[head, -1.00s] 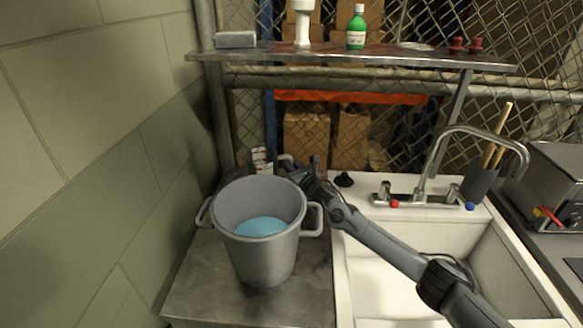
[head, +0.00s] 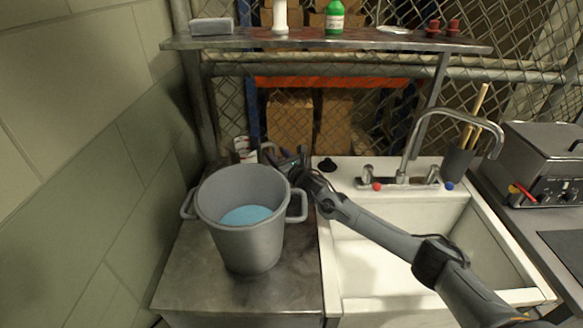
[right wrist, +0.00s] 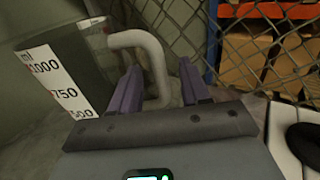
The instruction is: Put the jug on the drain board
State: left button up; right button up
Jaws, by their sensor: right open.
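The jug (head: 243,150) stands at the back of the metal counter, mostly hidden behind a grey pot. Its white label and pale handle (head: 266,152) show in the head view. In the right wrist view the jug (right wrist: 62,85) is grey with a millilitre scale, and its curved handle (right wrist: 152,55) points toward the gripper. My right gripper (head: 289,160) is open beside the handle. In the right wrist view part of the handle shows between its two fingers (right wrist: 160,88); I cannot tell if they touch it. My left gripper is out of view. No surface is clearly marked as the drain board.
The two-handled pot (head: 255,245) with something blue inside stands on the metal counter (head: 185,290). A white sink (head: 390,270) with a tap (head: 408,150) is to the right. A shelf (head: 330,43) crosses above. A block wall bounds the left.

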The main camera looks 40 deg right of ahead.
jog(key=s+a+p, duration=0.2)
jog(key=s, duration=0.7)
jog(key=shift+s, duration=0.35)
